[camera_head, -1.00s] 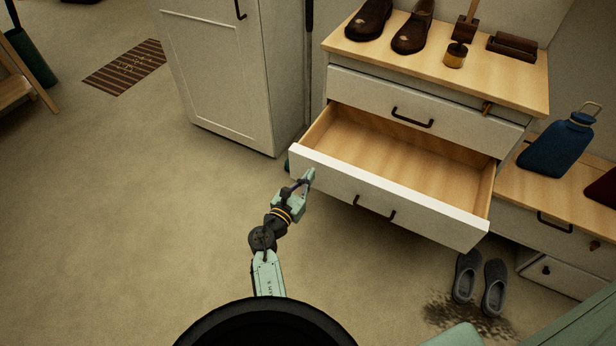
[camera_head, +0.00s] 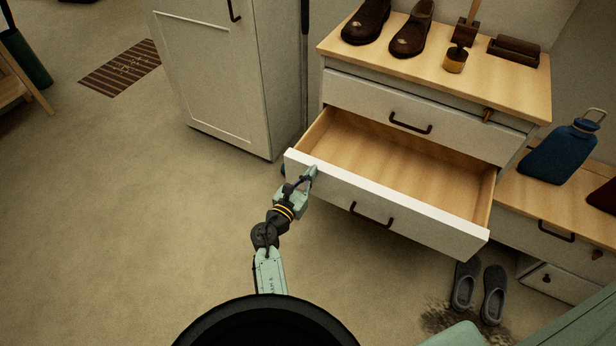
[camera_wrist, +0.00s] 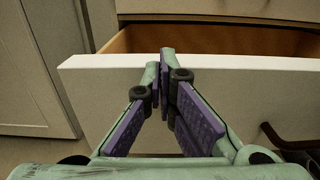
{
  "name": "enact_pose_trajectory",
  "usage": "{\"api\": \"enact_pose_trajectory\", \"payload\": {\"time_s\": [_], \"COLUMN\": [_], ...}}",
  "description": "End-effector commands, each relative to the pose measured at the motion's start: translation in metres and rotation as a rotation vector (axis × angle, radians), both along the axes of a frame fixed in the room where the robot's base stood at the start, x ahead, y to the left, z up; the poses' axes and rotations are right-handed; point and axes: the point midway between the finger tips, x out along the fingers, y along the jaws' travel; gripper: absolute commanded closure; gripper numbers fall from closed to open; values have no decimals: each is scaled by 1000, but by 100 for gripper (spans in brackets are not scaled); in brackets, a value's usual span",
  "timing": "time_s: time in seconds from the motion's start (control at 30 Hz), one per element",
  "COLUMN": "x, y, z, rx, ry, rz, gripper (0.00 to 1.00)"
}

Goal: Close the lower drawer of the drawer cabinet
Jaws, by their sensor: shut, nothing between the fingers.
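The white drawer cabinet (camera_head: 420,118) stands at the upper right with a wooden top. Its lower drawer (camera_head: 420,222) is pulled far out and its wooden inside looks empty. A dark handle (camera_head: 371,214) is on the drawer front. The upper drawer is closed. My gripper (camera_head: 312,171) is shut and empty at the left part of the lower drawer's front. In the wrist view the fingertips (camera_wrist: 160,60) meet in front of the drawer front (camera_wrist: 235,100), near its top edge. I cannot tell whether they touch it. The handle (camera_wrist: 285,140) is to their right.
Brown shoes (camera_head: 388,27) and brushes stand on the cabinet top. A white cupboard (camera_head: 213,80) stands to the left. A lower bench with a blue bottle (camera_head: 560,150) is at the right. Grey slippers (camera_head: 480,288) lie on the floor below.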

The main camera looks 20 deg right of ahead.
Motion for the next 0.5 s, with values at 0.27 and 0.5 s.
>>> {"api": "enact_pose_trajectory", "payload": {"time_s": [0.27, 0.5], "x": [45, 95], "y": [-53, -113], "z": [-1, -3], "rx": [0, 0], "ry": [-4, -5], "rz": [-3, -4], "gripper": [100, 100]}}
